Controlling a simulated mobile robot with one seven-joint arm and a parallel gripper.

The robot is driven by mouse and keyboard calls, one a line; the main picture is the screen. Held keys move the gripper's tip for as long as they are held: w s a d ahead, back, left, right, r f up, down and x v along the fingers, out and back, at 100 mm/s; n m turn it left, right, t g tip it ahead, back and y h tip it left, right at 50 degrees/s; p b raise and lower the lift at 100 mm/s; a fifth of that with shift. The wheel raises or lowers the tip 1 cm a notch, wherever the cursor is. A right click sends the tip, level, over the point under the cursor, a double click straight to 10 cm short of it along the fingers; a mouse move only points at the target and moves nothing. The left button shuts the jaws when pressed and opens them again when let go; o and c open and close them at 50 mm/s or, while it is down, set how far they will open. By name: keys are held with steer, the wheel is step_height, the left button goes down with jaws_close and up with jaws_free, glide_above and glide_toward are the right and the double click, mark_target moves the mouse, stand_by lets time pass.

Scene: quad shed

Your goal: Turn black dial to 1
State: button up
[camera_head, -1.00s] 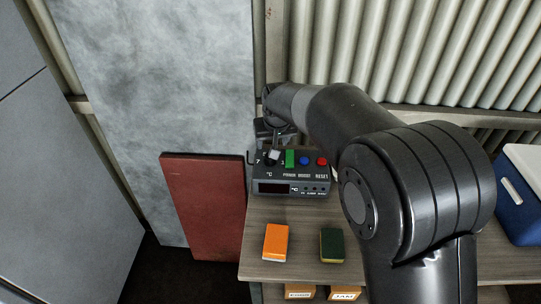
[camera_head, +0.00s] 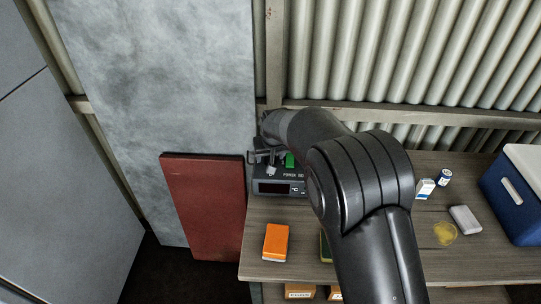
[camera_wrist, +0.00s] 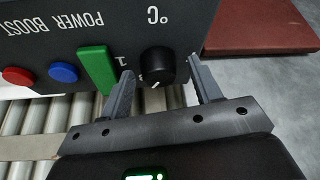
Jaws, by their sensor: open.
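The black dial (camera_wrist: 157,62) is on the face of a dark grey control box (camera_wrist: 205,12), near a "°C" label. A white pointer mark shows on the dial's lower edge in the wrist view, and a "1" is printed to its left. My gripper (camera_wrist: 161,68) is open, with one finger on each side of the dial. I cannot tell whether either finger touches it. In the head view the box (camera_head: 258,187) stands on the table, and my gripper and arm hide the dial.
A green switch (camera_wrist: 95,69), a blue button (camera_wrist: 63,72) and a red button (camera_wrist: 17,77) sit beside the dial. An orange block (camera_head: 276,242) lies on the wooden table (camera_head: 258,215). A red board (camera_head: 205,205) leans left. A blue cooler (camera_head: 515,195) stands far right.

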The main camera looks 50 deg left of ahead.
steer(key=shift+c, duration=0.5)
steer(key=c, duration=0.9)
steer(key=shift+m, duration=0.3)
steer(key=m+t+h, duration=0.1)
steer(key=m, duration=0.3)
steer(key=shift+s+a, duration=0.15)
steer(key=m+h, duration=0.1)
steer(key=m, duration=0.2)
steer(key=m+t+h, duration=0.1)
steer(key=m, duration=0.2)
steer(key=shift+a, duration=0.1)
steer(key=shift+h, duration=0.3)
steer(key=o, duration=1)
